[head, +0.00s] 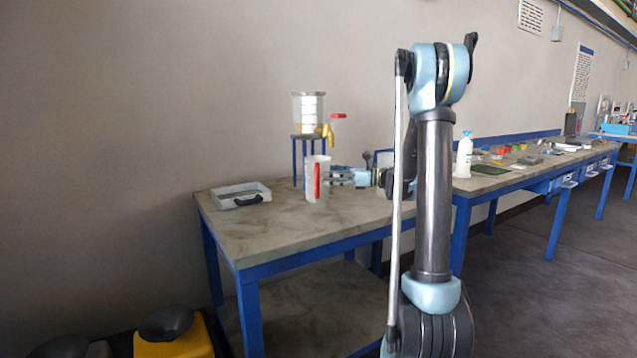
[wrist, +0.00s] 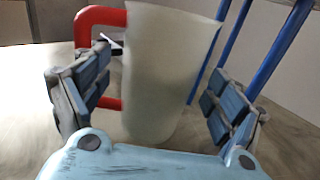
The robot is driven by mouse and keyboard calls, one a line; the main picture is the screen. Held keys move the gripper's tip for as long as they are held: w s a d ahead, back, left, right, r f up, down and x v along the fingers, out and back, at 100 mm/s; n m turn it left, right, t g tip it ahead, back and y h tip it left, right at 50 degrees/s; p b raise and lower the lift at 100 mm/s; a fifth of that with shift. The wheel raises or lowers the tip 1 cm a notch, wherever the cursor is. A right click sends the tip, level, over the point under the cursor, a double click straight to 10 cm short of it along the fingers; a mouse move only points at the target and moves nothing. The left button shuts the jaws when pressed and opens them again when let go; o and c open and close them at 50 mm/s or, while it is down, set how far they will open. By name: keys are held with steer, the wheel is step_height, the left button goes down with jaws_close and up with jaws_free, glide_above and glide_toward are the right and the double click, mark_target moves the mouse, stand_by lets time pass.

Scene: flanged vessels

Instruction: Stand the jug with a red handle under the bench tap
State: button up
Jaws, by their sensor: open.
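The jug (head: 316,180) is whitish and translucent with a red handle (head: 317,182). It stands upright on the bench, in front of the blue stand and close to the tap (head: 328,131). The fingers are open, with a visible gap on the right; the left finger is beside the handle. In the head view my gripper (head: 335,174) is right of the jug.
The vessel rests on a blue stand (head: 295,160), whose legs are close behind the jug. A grey tray (head: 241,195) lies at the left of the bench (head: 275,228). A white bottle (head: 464,155) and several small items stand on the benches to the right.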

steer(key=shift+w+a, duration=0.25)
steer(key=shift+a, duration=1.05)
steer(key=shift+w+a, duration=0.25)
steer(key=shift+a, duration=1)
steer(key=c, duration=1)
steer(key=shift+r, duration=0.1)
